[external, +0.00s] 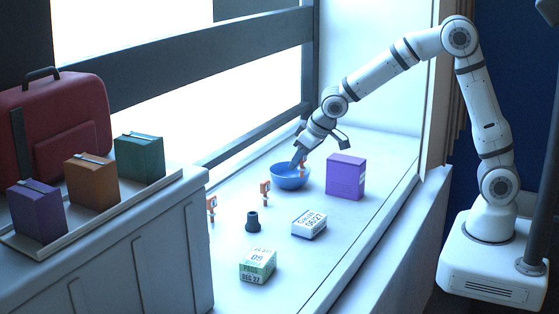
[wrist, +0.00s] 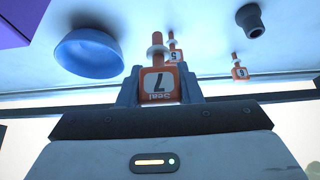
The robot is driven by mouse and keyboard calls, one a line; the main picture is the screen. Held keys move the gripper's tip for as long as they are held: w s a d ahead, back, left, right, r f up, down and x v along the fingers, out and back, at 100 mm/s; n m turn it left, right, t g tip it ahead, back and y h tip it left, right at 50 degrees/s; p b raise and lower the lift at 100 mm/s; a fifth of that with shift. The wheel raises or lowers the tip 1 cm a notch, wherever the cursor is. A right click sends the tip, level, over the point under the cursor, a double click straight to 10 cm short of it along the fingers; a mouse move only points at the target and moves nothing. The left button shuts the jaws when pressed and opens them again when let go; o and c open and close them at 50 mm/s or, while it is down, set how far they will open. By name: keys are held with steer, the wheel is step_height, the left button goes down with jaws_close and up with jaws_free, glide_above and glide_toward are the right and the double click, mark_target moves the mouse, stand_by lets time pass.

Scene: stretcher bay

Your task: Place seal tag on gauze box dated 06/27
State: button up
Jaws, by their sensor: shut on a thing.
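My gripper (external: 299,161) is shut on an orange seal tag (wrist: 158,86) that carries a 7 and the word Seal, upside down in the wrist view. The tag sits between the two fingers, its stem pointing away from the gripper.
A blue bowl (external: 291,178) and a purple box (external: 346,177) stand near my gripper. Two other tags (wrist: 175,56) (wrist: 240,73), a black cone-like piece (external: 252,221) and a green-and-white PADS box marked 09 and DEC-27 (external: 257,266) are on the counter. The front right counter is clear.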

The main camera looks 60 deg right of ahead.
steer(key=s+a+r+b, duration=0.3)
steer(key=s+a+b, duration=0.45)
steer(key=a, duration=0.25)
steer(key=b, duration=0.2)
glide_above(307, 218)
step_height(307, 218, down, 9)
steer(key=shift+f, duration=0.15)
steer(key=shift+f, duration=0.15)
steer(key=o, duration=0.9)
steer(key=shift+o, duration=0.2)
